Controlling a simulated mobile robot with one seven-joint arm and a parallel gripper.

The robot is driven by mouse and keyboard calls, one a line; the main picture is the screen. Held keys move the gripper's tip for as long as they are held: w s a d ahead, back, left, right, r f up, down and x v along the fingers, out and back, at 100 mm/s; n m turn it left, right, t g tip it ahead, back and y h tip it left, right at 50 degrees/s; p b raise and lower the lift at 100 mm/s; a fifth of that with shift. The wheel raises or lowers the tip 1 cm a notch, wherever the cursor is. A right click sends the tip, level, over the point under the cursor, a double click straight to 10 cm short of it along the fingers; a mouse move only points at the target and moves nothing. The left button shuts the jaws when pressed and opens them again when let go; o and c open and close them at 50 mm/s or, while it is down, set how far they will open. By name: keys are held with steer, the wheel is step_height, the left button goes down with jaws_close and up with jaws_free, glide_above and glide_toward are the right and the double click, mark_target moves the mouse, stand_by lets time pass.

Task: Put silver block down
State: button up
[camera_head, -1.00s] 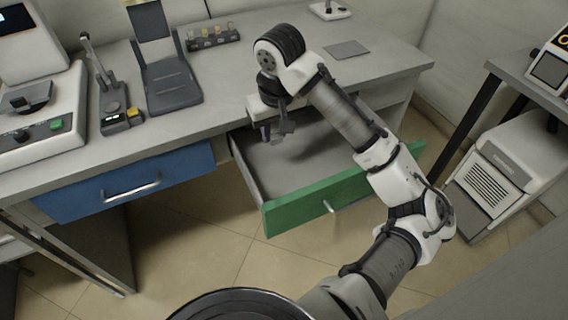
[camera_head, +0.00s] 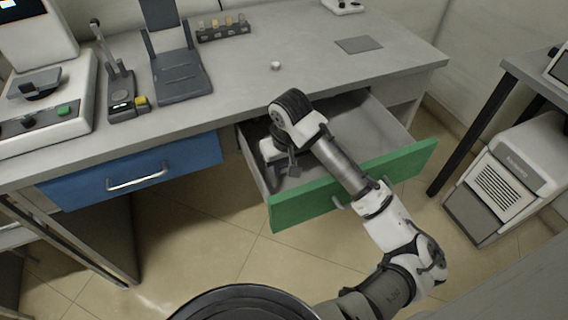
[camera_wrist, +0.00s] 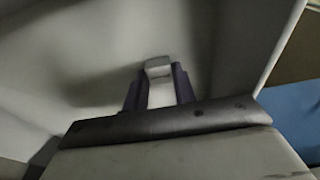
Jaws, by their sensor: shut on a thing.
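The silver block (camera_wrist: 159,70) shows in the wrist view as a pale grey block between the two dark fingers of my gripper (camera_wrist: 158,84). The gripper is shut on it. In the head view my gripper (camera_head: 277,182) is low inside the open green-fronted drawer (camera_head: 365,172), near its left wall. The block cannot be made out there. The drawer's pale inside fills most of the wrist view; I cannot tell whether the block touches its floor.
A closed blue drawer (camera_head: 130,172) is to the left. The desk (camera_head: 300,60) above carries a small white round thing (camera_head: 276,66), a flat grey plate (camera_head: 358,45), a vial rack (camera_head: 222,30) and a dark stand (camera_head: 180,80). The drawer's right part is clear.

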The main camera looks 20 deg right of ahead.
steer(key=o, duration=0.6)
steer(key=shift+f, duration=0.15)
steer(key=o, duration=0.5)
steer(key=shift+c, duration=0.2)
step_height(320, 180, up, 12)
steer(key=s+p, duration=0.1)
steer(key=s, duration=0.1)
steer(key=shift+p, duration=0.3)
